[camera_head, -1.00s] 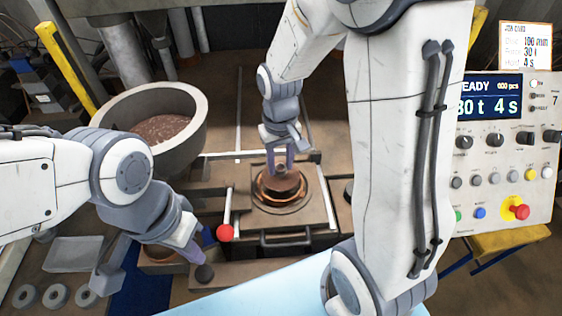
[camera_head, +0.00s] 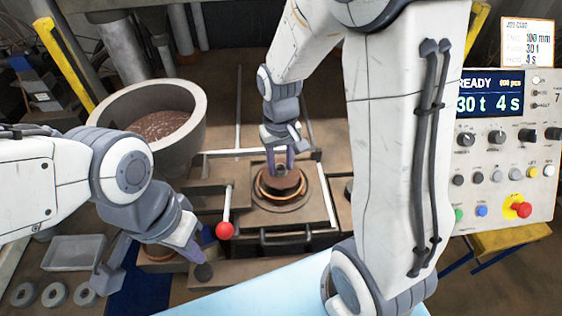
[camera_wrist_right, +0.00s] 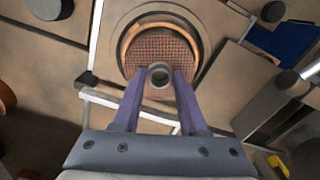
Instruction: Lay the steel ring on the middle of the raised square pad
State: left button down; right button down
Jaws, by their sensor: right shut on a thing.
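My right gripper (camera_wrist_right: 158,82) is shut on a small grey steel ring (camera_wrist_right: 160,75), which shows between the fingertips in the wrist view. The ring is over the middle of a round brown mesh disc (camera_wrist_right: 142,55). Whether it touches the mesh, I cannot tell. A copper-coloured rim (camera_wrist_right: 128,38) surrounds the disc. In the head view the right gripper (camera_head: 281,171) points down at the disc (camera_head: 289,184). The disc sits on a squarish brown plate (camera_head: 318,209); I cannot tell whether this is the raised pad. My left gripper (camera_head: 194,257) is low at left, its opening unclear.
A lever with a red knob (camera_head: 225,230) stands left of the plate. A large grey bowl (camera_head: 193,128) of brown grains is behind my left arm. Several grey rings (camera_head: 57,283) lie at lower left near a grey tray (camera_head: 72,253). A control panel (camera_head: 510,145) is at right.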

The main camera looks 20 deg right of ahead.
jog(key=shift+f, duration=0.2)
dwell(0.3)
jog(key=shift+c, duration=1.8)
grip_release()
jog(key=shift+r, duration=0.1)
